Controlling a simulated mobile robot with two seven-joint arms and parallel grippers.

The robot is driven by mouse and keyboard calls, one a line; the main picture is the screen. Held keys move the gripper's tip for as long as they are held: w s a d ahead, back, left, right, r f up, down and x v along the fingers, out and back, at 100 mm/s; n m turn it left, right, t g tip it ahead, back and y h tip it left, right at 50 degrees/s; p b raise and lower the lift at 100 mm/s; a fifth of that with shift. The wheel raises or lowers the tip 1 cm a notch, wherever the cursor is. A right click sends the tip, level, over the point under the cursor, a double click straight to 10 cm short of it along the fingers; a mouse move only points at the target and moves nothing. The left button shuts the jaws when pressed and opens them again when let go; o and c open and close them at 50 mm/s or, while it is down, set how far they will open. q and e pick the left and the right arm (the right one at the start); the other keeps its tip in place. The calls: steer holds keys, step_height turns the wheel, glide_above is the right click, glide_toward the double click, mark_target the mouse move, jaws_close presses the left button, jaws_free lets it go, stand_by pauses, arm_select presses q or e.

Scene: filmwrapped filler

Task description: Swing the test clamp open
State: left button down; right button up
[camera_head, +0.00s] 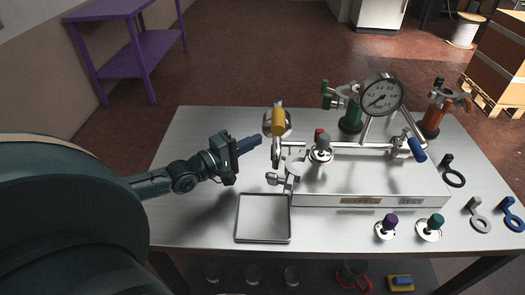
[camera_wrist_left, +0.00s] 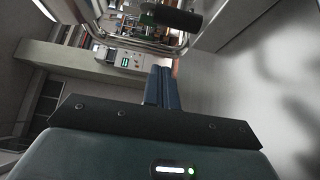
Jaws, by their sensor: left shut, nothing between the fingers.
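A metal test stand (camera_head: 320,200) lies along the table, with a yellow plate and a plate that seems to read TEST on its front. A clamp with a blue handle (camera_head: 417,149) sits at its right end, above the TEST plate. Another lever with a yellow handle (camera_head: 278,122) stands upright at the left end. My left gripper (camera_head: 256,142) is shut and empty, just left of the yellow-handled lever and apart from the blue handle. Its blue fingers show together in the left wrist view (camera_wrist_left: 162,88). My right gripper is not in view.
A pressure gauge (camera_head: 382,95) rises behind the stand, between green (camera_head: 350,115) and orange (camera_head: 433,118) fittings. An empty tray (camera_head: 264,240) lies front left. Purple (camera_head: 387,226) and green-topped (camera_head: 431,228) plugs and ring-shaped parts (camera_head: 478,216) lie front right. The back-left table is clear.

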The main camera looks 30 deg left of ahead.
arm_select(q)
steer(key=d, duration=0.1)
steer(key=d+p, duration=0.1)
steer(key=d, duration=0.1)
steer(key=shift+s+d, duration=0.35)
steer(key=shift+d, duration=0.05)
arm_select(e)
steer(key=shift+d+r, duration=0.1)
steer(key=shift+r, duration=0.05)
arm_select(q)
steer(key=shift+s+d+p, duration=0.6)
steer(key=shift+s+p, duration=0.05)
steer(key=shift+p, duration=0.4)
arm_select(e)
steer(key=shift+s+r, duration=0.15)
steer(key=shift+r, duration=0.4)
